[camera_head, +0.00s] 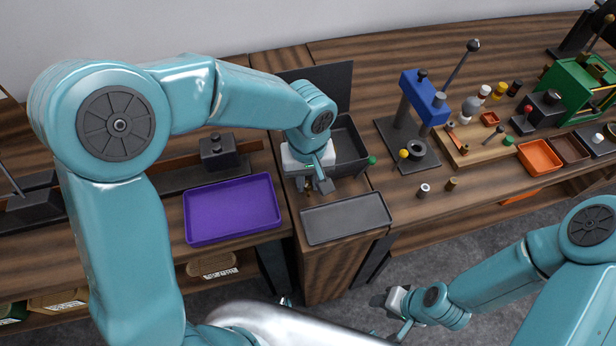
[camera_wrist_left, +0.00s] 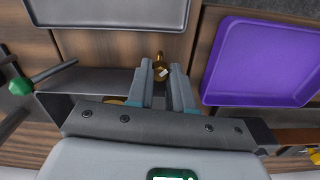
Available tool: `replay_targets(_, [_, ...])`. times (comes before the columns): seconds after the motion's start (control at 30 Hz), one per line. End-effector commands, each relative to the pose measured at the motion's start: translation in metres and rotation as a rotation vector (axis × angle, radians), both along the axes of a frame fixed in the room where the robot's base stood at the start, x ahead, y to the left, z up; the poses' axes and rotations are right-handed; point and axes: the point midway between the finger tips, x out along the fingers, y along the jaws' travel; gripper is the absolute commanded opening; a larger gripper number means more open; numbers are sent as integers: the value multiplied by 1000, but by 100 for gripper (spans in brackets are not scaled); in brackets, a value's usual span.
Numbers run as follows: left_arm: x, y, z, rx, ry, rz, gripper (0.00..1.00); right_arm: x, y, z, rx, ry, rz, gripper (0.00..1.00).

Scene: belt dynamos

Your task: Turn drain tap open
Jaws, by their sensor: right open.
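The drain tap, a small brass fitting (camera_wrist_left: 160,68), shows in the left wrist view between my left fingertips. It projects from the front of a dark open tank (camera_head: 351,146). My left gripper (camera_head: 322,186) points down at the front of the tank and largely hides the tap in the head view. Its fingertips (camera_wrist_left: 162,74) flank the brass in the left wrist view; whether they press on it is unclear. My right gripper (camera_head: 389,314) is open and empty, low in front of the bench over the floor.
A grey tray (camera_head: 346,218) lies in front of the tank, and a purple tray (camera_head: 232,208) lies to the left. A green knob (camera_head: 372,160) sticks out at the tank's right. A blue press (camera_head: 421,97) and small parts stand further right.

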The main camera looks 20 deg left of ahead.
Motion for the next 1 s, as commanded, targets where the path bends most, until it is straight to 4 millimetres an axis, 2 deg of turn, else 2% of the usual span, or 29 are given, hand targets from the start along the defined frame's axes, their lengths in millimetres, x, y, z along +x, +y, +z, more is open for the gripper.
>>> replay_targets(0.17, [1,-1,0,-3,-6,-11,0,0,0,-1,0,0,0,45])
replay_targets(0.4, [2,0,0,-2,-6,-132,0,0,0,-4,0,0,0,45])
replay_targets(0.63, [2,0,0,-2,-7,-132,0,0,0,-4,0,0,0,45])
replay_targets(0.67, [2,0,0,-2,-7,-132,30,0,0,-4,0,0,0,45])
replay_targets(0.7, [2,0,0,-2,-7,-132,43,0,0,-4,0,0,0,45])
replay_targets(0.73, [2,0,0,-2,-7,-132,46,0,0,-4,0,0,0,45])
replay_targets(1.0, [1,0,0,-2,-5,-131,46,0,0,-4,0,0,0,45])
